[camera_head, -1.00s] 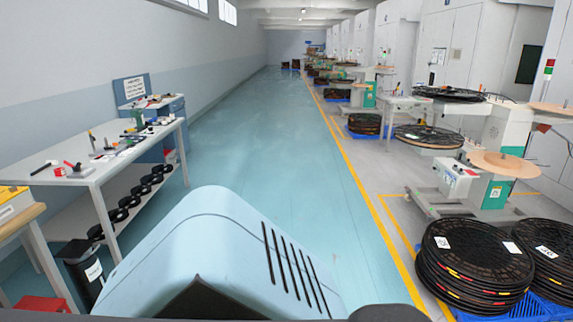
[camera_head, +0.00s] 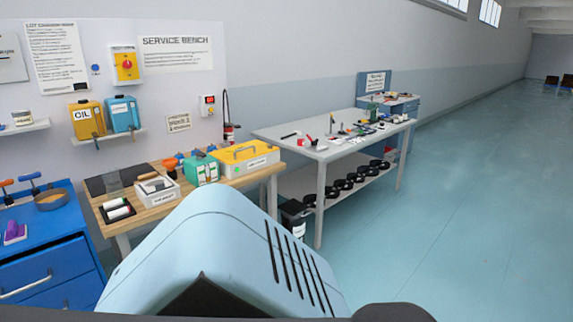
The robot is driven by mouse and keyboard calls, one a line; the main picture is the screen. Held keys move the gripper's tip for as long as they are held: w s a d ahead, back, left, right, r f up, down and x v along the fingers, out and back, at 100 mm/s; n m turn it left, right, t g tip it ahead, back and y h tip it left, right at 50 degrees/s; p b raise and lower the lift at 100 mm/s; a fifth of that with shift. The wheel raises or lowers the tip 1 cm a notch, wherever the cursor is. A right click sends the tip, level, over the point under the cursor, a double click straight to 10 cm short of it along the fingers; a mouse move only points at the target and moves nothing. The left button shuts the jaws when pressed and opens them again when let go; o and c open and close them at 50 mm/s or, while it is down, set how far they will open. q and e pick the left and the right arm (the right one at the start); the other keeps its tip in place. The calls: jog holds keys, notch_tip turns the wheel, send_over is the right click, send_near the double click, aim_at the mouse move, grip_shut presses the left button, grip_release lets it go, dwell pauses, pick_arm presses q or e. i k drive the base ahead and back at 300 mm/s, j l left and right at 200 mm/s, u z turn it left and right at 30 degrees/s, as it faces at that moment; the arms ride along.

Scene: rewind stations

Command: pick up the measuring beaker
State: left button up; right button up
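I cannot make out a measuring beaker for sure in the head view. A small greyish, see-through-looking item (camera_head: 113,182) stands at the back left of the wooden service bench (camera_head: 122,222), too small to identify. Neither of my grippers shows; only a light blue part of my own body fills the bottom middle.
The bench carries a white box (camera_head: 157,190), a green canister (camera_head: 202,170) and a yellow-lidded case (camera_head: 246,157). A blue drawer cabinet (camera_head: 48,262) stands left. A white table (camera_head: 326,152) with small tools stands right. The floor (camera_head: 460,220) at right is clear.

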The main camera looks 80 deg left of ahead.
aim_at(113, 185)
jog(key=u, duration=3.75)
jog(key=i+l, duration=0.75)
jog(key=i+l+u, duration=0.1)
jog(key=i+l, duration=1.35)
jog(key=l, duration=0.15)
jog(key=i+u, duration=0.05)
